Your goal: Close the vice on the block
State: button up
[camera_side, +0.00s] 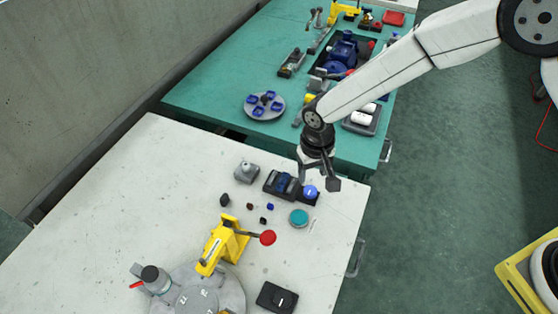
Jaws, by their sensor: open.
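My gripper (317,182) hangs at the end of the white arm, over the right back part of the white table. Its two fingers are spread, with nothing seen between them. It appears near a blue round knob (310,192) on a dark block-like unit, but I cannot tell the height gap. A long grey device (292,63) on the teal table looks like a vice, though it is too small to be sure. I cannot make out a block in it or whether its jaws touch anything.
The white table (110,210) holds a yellow press (225,246) with a red-knobbed lever, a grey round plate (205,296), a teal disc (299,217) and several small dark parts. The teal table (205,90) carries a disc with blue pieces (264,105). The white table's left is clear.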

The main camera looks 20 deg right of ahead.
aim_at(310, 190)
jog(key=shift+f, duration=3.6)
grip_shut()
